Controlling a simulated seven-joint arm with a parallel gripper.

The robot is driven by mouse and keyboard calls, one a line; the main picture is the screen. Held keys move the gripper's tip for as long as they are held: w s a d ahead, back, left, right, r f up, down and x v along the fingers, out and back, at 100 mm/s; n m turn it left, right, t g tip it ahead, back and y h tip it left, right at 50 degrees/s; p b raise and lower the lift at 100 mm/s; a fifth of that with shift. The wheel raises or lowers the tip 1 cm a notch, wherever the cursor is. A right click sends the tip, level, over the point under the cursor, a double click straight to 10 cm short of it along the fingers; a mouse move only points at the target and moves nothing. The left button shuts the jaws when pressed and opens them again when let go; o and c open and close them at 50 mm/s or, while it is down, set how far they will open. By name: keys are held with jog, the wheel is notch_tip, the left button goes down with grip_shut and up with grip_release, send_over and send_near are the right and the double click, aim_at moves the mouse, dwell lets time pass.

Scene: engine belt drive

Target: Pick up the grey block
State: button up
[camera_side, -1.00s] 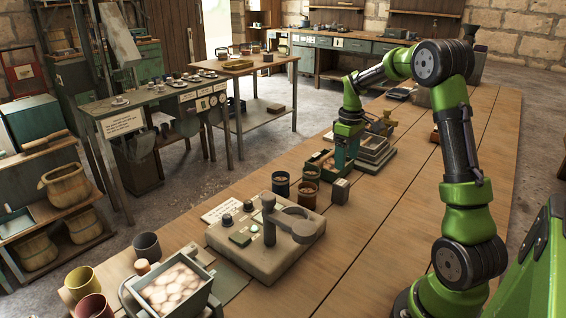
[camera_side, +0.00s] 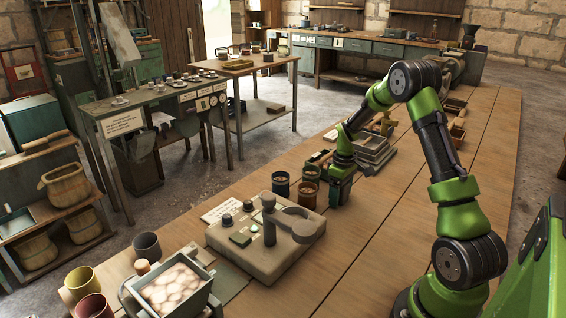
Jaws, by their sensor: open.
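My gripper (camera_side: 339,196) is down at the table top, to the right of the small cups. It is open. It stands where the small grey block was seen a second ago, and the block is now hidden behind the gripper. I cannot tell whether the fingers touch the block or only surround it.
A grey machine base (camera_side: 262,258) with a post and round arm is nearer. Stacked grey trays (camera_side: 373,150) stand behind. The table (camera_side: 400,215) to the right is clear.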

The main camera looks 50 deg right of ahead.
jog(key=c, duration=1.1)
jog(key=shift+c, duration=0.2)
jog(key=shift+r, duration=0.1)
